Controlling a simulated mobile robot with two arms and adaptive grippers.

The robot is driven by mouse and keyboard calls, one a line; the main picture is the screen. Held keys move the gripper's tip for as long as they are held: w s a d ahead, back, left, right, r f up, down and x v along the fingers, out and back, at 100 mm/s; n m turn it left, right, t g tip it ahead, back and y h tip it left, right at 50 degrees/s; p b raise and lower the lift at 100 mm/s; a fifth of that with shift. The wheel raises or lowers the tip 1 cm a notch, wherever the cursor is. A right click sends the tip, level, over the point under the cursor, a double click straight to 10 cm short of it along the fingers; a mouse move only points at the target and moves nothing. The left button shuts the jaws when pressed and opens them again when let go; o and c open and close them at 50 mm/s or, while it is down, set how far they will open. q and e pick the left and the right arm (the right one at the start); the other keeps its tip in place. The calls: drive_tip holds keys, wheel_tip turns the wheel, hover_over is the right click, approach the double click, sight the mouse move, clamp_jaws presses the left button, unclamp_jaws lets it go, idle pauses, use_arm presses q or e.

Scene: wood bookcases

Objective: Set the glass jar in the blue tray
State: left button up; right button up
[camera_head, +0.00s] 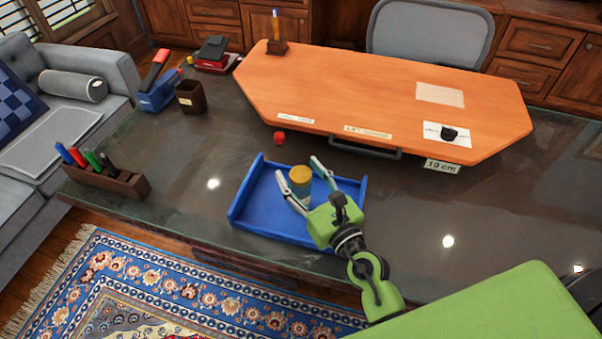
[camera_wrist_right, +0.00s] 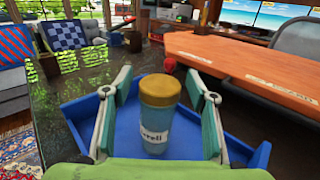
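The glass jar (camera_head: 301,187) has a yellow-tan lid and a blue-green body. It appears upright within the blue tray (camera_head: 250,199), on the tray floor. The jar also shows in the right wrist view (camera_wrist_right: 157,120), where a white label with partly readable lettering faces me. My right gripper (camera_head: 303,178) reaches over the tray with one finger on each side of the jar. In the right wrist view, gaps show between the jar and both fingers, so the gripper is open around it. My left gripper is not in view.
The tray lies on a dark glossy desk (camera_head: 190,205). Behind it is a raised orange wooden board (camera_head: 370,85) with a dark handle. A small red object (camera_head: 279,137) sits behind the tray. A pen holder (camera_head: 120,180) is at left. Desk surface right of the tray is clear.

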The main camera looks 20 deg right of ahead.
drive_tip(key=shift+r, duration=0.25)
drive_tip(key=s+d+b, duration=0.2)
drive_tip(key=s+b, duration=0.1)
drive_tip(key=s, duration=0.9)
drive_tip(key=shift+b, duration=0.3)
drive_tip(key=shift+w+d+f, duration=0.1)
